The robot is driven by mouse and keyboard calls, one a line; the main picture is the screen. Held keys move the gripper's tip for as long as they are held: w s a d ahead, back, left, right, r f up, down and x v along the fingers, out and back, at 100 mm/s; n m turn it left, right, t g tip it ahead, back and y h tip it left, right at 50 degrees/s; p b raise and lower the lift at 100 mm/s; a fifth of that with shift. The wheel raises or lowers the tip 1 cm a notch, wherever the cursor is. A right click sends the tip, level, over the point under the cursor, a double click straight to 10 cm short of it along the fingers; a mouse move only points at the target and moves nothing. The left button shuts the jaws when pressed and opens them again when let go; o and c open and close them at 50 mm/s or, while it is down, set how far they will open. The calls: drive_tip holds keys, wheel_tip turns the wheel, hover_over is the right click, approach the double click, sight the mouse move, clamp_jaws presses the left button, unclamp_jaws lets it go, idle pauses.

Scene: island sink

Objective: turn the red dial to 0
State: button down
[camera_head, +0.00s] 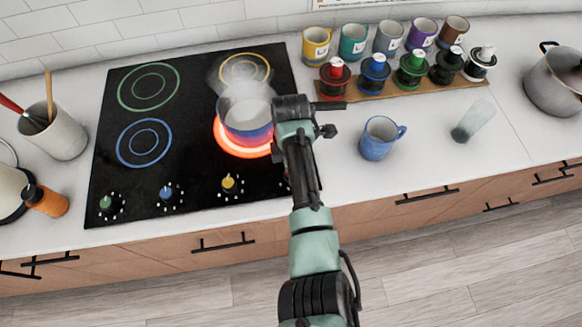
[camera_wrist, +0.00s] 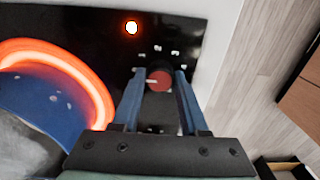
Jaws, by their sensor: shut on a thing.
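The red dial (camera_wrist: 159,79) shows in the wrist view on the black cooktop, with a light pointer mark toward the left of that picture and small white marks around it. My gripper (camera_wrist: 160,74) has its two blue fingers shut on either side of the dial. In the head view my arm hides the dial and the fingertips. The black cooktop (camera_head: 110,158) has a glowing red-orange burner (camera_head: 228,144) under a steaming pot (camera_head: 246,113). A small lit lamp (camera_wrist: 131,27) glows near the dial in the wrist view.
Green (camera_head: 105,202), blue (camera_head: 166,193) and yellow (camera_head: 229,184) dials line the cooktop's front edge. A blue mug (camera_head: 378,140) and a clear glass (camera_head: 472,121) stand to the right. The counter around the mug is mostly clear.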

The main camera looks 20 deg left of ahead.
drive_tip(key=shift+a+r, duration=0.1)
drive_tip(key=shift+c, duration=2.2)
unclamp_jaws()
wheel_tip(320, 180, up, 13)
drive_tip(key=b, duration=0.1)
